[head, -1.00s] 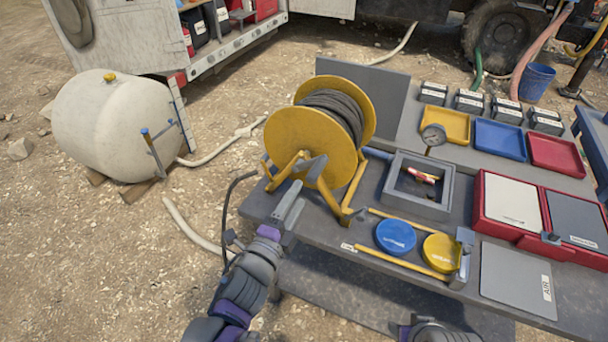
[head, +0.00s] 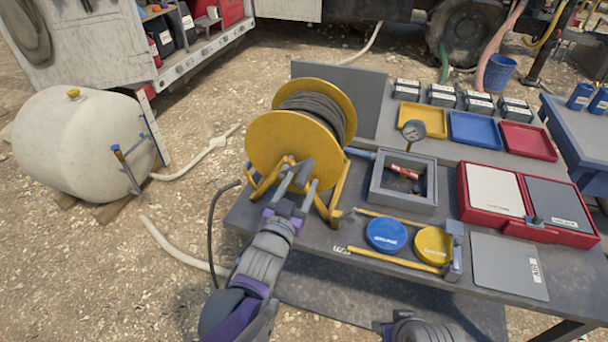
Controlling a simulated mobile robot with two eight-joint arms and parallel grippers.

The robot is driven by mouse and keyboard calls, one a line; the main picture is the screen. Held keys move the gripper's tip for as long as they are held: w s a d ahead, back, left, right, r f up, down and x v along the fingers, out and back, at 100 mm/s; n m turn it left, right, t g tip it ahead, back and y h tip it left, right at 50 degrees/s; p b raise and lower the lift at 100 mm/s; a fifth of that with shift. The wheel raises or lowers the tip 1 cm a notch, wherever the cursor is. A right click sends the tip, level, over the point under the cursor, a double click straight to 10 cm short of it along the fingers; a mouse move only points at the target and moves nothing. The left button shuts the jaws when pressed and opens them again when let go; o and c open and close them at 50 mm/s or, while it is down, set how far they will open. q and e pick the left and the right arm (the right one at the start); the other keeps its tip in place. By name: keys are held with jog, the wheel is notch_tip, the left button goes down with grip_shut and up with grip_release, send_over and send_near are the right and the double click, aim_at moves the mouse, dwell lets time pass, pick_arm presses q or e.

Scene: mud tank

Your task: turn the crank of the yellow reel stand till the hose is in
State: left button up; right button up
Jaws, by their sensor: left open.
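The yellow reel stand (head: 263,142) stands at the back left of the grey table, with dark hose (head: 318,104) wound on its drum. A dark hose end (head: 211,222) hangs off the table's left edge to the ground. My left gripper (head: 296,172) is open, its fingers in front of the reel's near disc, over the hub. The crank is largely hidden behind the gripper, and I cannot tell whether the fingers touch it. Part of my right arm (head: 425,328) shows at the bottom edge; its gripper is out of view.
A grey square frame (head: 403,205), blue lid (head: 386,234), yellow lid (head: 433,244) and yellow bars (head: 393,260) lie right of the reel. A red case (head: 463,195) is further right. A white tank (head: 75,140) stands on the ground at left.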

aim_at(304, 176)
pick_arm(q)
jog(key=shift+x, duration=1.7)
grip_shut()
